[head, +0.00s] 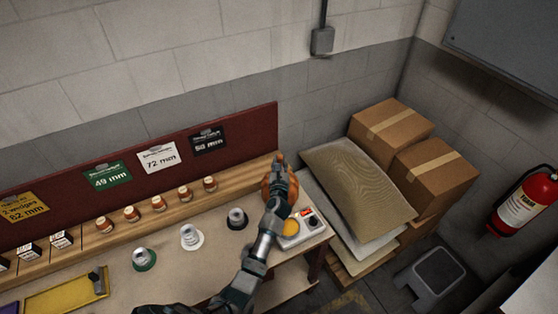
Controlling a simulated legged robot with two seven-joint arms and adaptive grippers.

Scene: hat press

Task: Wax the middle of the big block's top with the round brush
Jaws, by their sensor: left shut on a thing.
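My left gripper (279,172) is over the right end of the bench, above a white tray. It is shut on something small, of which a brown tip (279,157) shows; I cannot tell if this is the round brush. A rounded orange-brown thing (266,187) shows partly behind the gripper; what it is stays unclear. The tray (284,243) holds a round yellow pad or tin (291,228) and a small red and dark item (308,216). I cannot make out the big block. My right gripper is not in view.
Black (237,218), white (191,237) and green (144,259) based pieces stand on the bench (215,265). Several small jars line the wooden ledge (225,189) behind. A yellow tray (65,296) lies at front left. Sacks (357,180) and boxes (391,132) stand right.

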